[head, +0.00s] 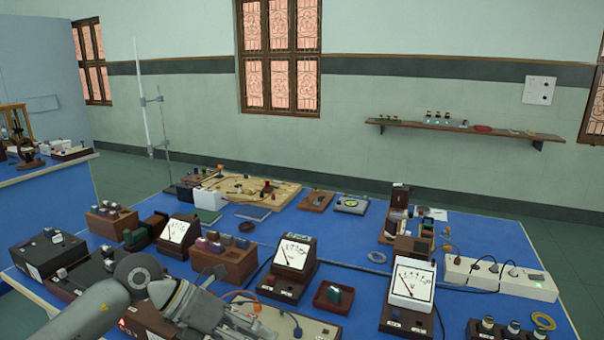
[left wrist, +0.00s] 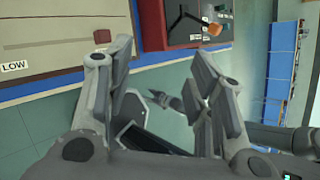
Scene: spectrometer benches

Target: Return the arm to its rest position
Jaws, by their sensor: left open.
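My left arm comes in from the lower left in the head view. Its left gripper (head: 240,325) hangs low over the front of the blue bench (head: 343,257), partly cut off by the picture's bottom edge. In the left wrist view the left gripper (left wrist: 155,72) has its fingers spread wide, with nothing between them. Beyond the fingers lie the bench edge and the green floor. My right gripper does not show in the head view.
Close to the left gripper are a wooden block with dark pieces (head: 224,261), a dial meter (head: 289,268) and a small red tray (head: 334,296). A second meter (head: 410,290) and a white power strip (head: 500,277) stand right. A tall stand (head: 164,130) rises at the back left.

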